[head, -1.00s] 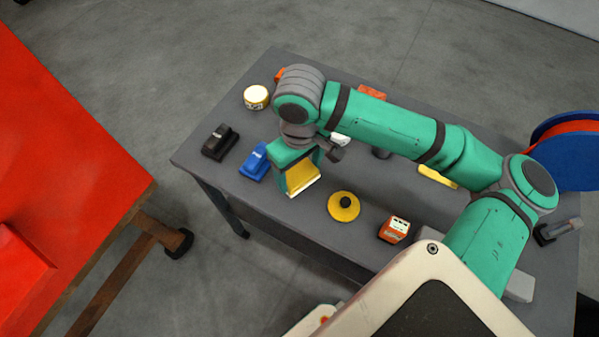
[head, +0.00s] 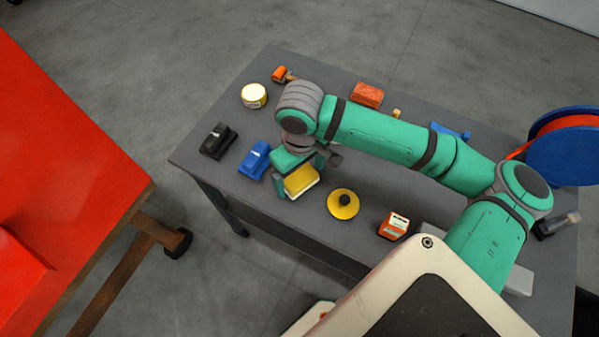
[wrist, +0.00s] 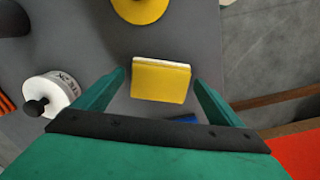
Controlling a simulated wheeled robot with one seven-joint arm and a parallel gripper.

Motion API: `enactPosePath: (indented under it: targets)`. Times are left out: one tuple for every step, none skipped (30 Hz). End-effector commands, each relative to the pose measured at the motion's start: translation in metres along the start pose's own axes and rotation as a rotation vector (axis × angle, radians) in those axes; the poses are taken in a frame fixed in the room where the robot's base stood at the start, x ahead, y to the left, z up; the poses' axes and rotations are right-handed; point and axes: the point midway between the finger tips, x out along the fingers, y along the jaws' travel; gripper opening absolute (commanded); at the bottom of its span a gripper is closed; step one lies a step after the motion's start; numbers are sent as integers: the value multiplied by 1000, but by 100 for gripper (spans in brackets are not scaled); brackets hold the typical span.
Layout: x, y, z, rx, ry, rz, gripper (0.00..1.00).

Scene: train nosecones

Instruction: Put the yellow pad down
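The yellow pad (head: 301,180), a block with a pale edge layer, lies on the grey table near its front edge. In the wrist view the pad (wrist: 160,82) sits between the two fingers of my gripper (wrist: 160,77), with a narrow gap on each side. My gripper (head: 299,184) points down over the pad in the head view, and its fingers stand apart on either side of it. The pad's underside is hidden, but it appears to rest on the table.
A blue tool (head: 255,160) lies just left of the pad, with a black one (head: 217,140) beyond. A yellow disc with a black knob (head: 343,204) and an orange box (head: 393,225) lie to the right. A white knobbed jar (wrist: 55,92) shows in the wrist view.

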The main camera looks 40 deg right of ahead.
Motion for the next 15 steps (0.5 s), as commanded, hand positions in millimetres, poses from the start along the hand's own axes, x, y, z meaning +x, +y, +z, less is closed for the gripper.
enactPosePath:
  targets:
    - [0, 0, 0, 1, 0, 0, 90]
    - [0, 0, 0, 0, 0, 0, 90]
    - [0, 0, 0, -1, 0, 0, 90]
    - [0, -1, 0, -2, 0, 0, 90]
    - [0, -1, -1, -3, 0, 0, 90]
    - [-1, -1, -1, -3, 0, 0, 90]
    - [-1, -1, -1, -3, 0, 0, 90]
    - [-3, -1, -1, -4, 0, 1, 90]
    - [-5, -1, -1, -4, 0, 1, 90]
    - [-8, -2, -1, -5, 1, 1, 90]
    - [-11, -2, -2, -5, 2, 1, 90]
    - [-17, -1, -2, -5, 2, 1, 90]
    - [-22, -1, -2, -5, 2, 1, 90]
    - [-27, -1, -2, -6, 2, 2, 90]
    - [-35, -1, -2, -6, 3, 2, 90]
